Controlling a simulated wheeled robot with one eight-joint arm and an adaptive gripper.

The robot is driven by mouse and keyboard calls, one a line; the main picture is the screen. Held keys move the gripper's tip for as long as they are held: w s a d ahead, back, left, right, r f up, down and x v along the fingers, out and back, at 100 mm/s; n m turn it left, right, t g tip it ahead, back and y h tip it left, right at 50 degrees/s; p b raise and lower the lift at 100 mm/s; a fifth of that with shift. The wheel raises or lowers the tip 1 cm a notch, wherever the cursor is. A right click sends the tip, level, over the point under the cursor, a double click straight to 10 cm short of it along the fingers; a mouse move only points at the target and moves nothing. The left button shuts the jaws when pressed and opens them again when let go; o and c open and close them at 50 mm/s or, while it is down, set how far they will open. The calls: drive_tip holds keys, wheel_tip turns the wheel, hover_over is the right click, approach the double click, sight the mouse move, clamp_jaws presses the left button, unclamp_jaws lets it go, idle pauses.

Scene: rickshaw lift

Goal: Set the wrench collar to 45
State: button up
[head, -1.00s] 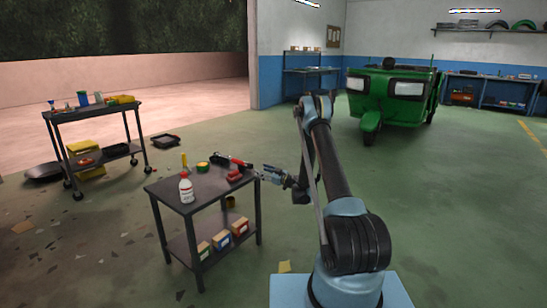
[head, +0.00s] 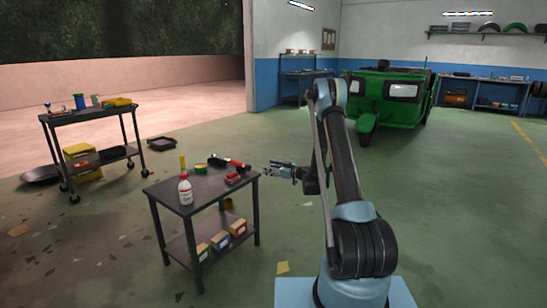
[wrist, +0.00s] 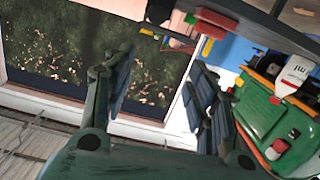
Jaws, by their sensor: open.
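A long tool with a black shaft and red parts, which looks like the wrench (head: 235,163), lies on the small dark table (head: 205,190) towards its back right. Its collar and any scale are too small to read. My gripper (head: 267,170) is just right of the table's right corner, apart from the wrench, at about table-top height. In the wrist view my gripper (wrist: 160,85) has its fingers spread with nothing between them. I cannot pick out the wrench for certain in that view.
A wheeled cart (head: 85,115) is at left; a green rickshaw (head: 390,105) stands behind.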

drive_tip(key=s+d+r+m+g+h, duration=0.1)
drive_tip(key=s+r+g+h, duration=0.1)
drive_tip(key=s+r, duration=0.6)
drive_tip(key=shift+d+r, duration=0.35)
drive_tip(key=shift+r, duration=1.2)
drive_tip(key=shift+s+r, duration=0.1)
drive_tip(key=shift+s, duration=0.05)
drive_tip(key=s+d+r+m+g+h, duration=0.1)
drive_tip(key=s+d+r+m+h, duration=0.15)
drive_tip(key=s, duration=0.65)
drive_tip(key=s+d+r+m+g+h, duration=0.1)
drive_tip(key=s+d+r, duration=0.15)
drive_tip(key=s, duration=0.55)
drive_tip(key=s+d+r+m+g+h, duration=0.15)
drive_tip(key=s+d, duration=0.25)
drive_tip(key=s, duration=0.5)
drive_tip(key=s+d+f+m+h, duration=0.2)
drive_tip(key=s+d, duration=0.2)
drive_tip(key=s, duration=0.5)
drive_tip(key=s+d+f+m+g+h, duration=0.1)
drive_tip(key=s+d+f+m+h, duration=0.1)
drive_tip(key=s, duration=0.6)
drive_tip(key=s+d+f+m+g+h, duration=0.1)
drive_tip(key=s+d+f+h, duration=0.1)
drive_tip(key=s+d, duration=0.4)
drive_tip(key=s+f, duration=0.1)
drive_tip(key=s, duration=0.2)
drive_tip(key=shift+s+d+f+m+h, duration=0.35)
drive_tip(key=shift+m+h, duration=0.05)
